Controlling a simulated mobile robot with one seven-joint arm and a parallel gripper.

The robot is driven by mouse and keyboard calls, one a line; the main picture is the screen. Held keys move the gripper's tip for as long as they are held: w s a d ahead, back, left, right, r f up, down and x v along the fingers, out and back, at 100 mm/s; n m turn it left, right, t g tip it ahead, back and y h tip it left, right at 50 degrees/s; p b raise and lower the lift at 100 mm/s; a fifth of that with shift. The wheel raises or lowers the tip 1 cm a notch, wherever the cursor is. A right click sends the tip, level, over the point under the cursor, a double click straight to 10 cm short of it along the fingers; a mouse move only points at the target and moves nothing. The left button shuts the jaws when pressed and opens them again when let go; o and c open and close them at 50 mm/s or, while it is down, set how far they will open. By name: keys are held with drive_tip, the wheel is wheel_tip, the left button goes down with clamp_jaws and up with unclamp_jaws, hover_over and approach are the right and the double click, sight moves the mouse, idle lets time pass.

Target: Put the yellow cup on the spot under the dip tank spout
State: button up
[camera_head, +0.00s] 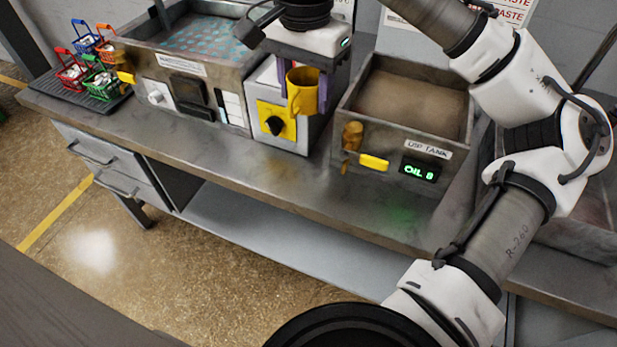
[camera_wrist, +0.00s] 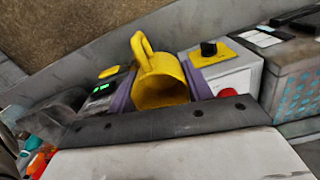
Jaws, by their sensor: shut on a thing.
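The yellow cup (camera_head: 302,92) is held by my gripper (camera_head: 305,88) between two purple finger pads, in front of and above the bench box with the yellow plate. The cup also shows in the wrist view (camera_wrist: 162,82), with its handle toward the upper left and the purple pads on either side. The dip tank (camera_head: 408,112) stands just right of the cup and holds brown liquid. Its brassy spout (camera_head: 352,136) is on the front wall at the left, above the bench. The cup is apart from the spout. I cannot make out a marked spot under it.
A box with a black knob on a yellow plate (camera_head: 276,120) stands left of the tank. Further left are a larger tank (camera_head: 200,75) and several small coloured baskets on a black mat (camera_head: 62,92). A green display (camera_head: 419,171) and yellow button (camera_head: 374,162) are on the dip tank. The bench front (camera_head: 290,185) is clear.

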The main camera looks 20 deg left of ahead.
sight(307, 184)
wheel_tip(307, 184, down, 20)
drive_tip(key=shift+r+p, duration=0.15)
drive_tip(key=shift+p, duration=0.9)
drive_tip(key=shift+f, duration=0.25)
drive_tip(key=o, duration=1)
drive_tip(key=shift+w, duration=0.1)
drive_tip(key=shift+b, duration=0.45)
drive_tip(key=shift+o, duration=0.4)
wheel_tip(307, 184, up, 14)
drive_tip(key=b, duration=0.1)
drive_tip(key=shift+f+b, duration=0.25)
drive_tip(key=shift+b, duration=0.05)
drive_tip(key=shift+w+r, duration=0.1)
drive_tip(key=shift+r, duration=0.15)
